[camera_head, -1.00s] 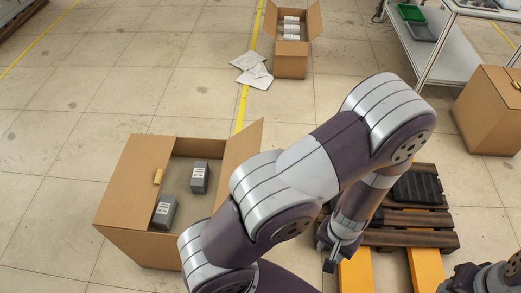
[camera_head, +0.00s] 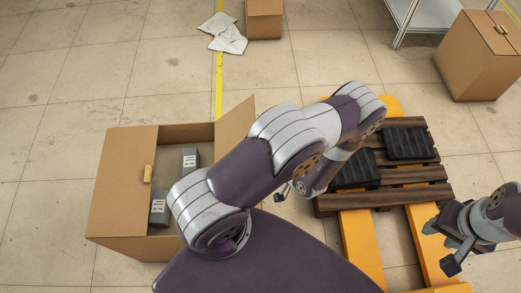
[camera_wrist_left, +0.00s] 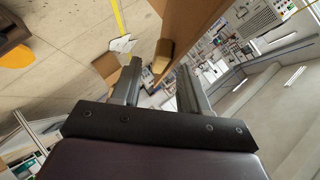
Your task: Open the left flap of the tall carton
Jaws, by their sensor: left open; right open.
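An open-topped carton (camera_head: 125,195) stands at left with grey boxes inside. My right gripper (camera_head: 450,240) is open and empty at lower right.
A wooden pallet (camera_head: 390,175) with black items lies right of my left arm, on yellow forks (camera_head: 362,245). Another carton (camera_head: 478,58), with its top shut, stands at upper right beside a metal table (camera_head: 415,15). White sheets (camera_head: 225,35) lie on the floor.

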